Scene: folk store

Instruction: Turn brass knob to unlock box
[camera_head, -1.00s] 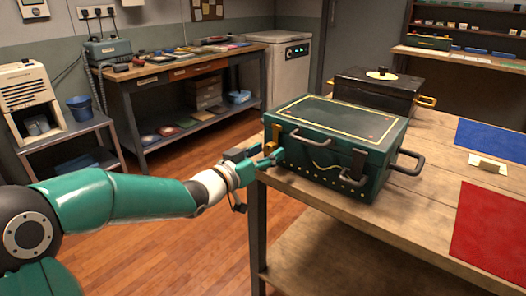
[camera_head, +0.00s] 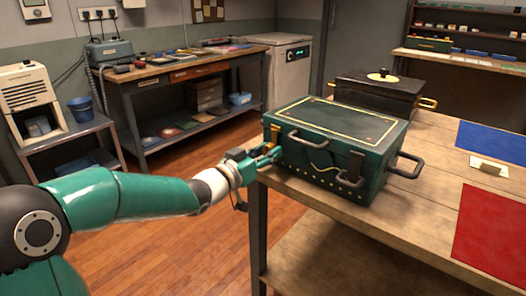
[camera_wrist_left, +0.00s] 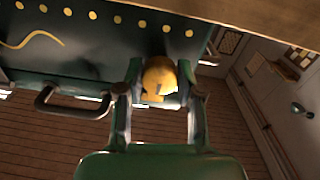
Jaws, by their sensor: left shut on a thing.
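A dark green box (camera_head: 330,125) with a yellow border line on its lid stands on the wooden table, lid closed. Its brass knob (camera_wrist_left: 158,80) is on the box's left end. My left gripper (camera_head: 262,160) is at that end. In the left wrist view the gripper (camera_wrist_left: 160,85) has one finger on each side of the knob and is shut on it. The knob's far side and the lock are hidden. My right gripper is not in view.
The wooden table (camera_head: 430,212) holds a black box (camera_head: 375,95) behind the green one, plus a blue mat (camera_head: 492,143) and a red mat (camera_head: 490,222) at right. A dark handle (camera_head: 409,165) sticks out from the green box. The floor at left is clear.

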